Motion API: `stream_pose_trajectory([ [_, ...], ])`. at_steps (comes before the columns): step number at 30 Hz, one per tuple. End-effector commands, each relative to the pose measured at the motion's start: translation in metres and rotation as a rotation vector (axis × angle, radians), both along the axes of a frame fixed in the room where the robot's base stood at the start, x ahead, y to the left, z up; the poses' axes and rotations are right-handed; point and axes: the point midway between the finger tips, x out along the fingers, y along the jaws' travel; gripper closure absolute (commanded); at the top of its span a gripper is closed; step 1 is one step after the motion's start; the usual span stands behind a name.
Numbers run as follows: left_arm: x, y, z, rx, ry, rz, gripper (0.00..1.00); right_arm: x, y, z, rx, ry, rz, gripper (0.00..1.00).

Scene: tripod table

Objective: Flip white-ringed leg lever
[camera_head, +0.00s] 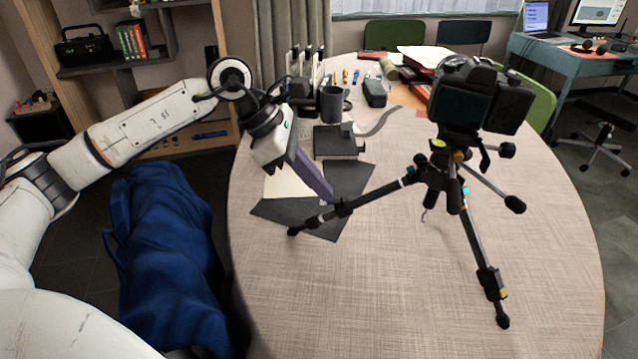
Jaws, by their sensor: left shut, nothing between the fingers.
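A black tripod (436,180) stands on the round table with a camera (466,95) on top. One leg (375,196) reaches to the left, with a dark clamp (342,208) near its foot. Another leg (473,240) reaches to the front right, with a clamp (490,282) low on it. The third leg is mostly hidden behind the tripod's middle. My left gripper (328,196) is shut and empty. Its fingertips point down just above and left of the left leg's clamp; I cannot tell whether they touch. My right gripper is not in view.
Dark sheets (347,182) lie under the left leg's foot. A grey mug (331,104), a black box (338,141) and books (430,58) stand farther back. The table's (300,310) front is clear. A blue cloth-covered thing (165,260) is left of the table.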

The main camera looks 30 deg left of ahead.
Motion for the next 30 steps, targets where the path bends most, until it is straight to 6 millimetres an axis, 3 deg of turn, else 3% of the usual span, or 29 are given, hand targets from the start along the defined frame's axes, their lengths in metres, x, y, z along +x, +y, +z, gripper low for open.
stream_pose_trajectory([
  [30, 0.004, -0.0071, 0.0094, 0.001, 0.002, 0.0, 1.0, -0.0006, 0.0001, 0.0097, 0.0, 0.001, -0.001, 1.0],
])
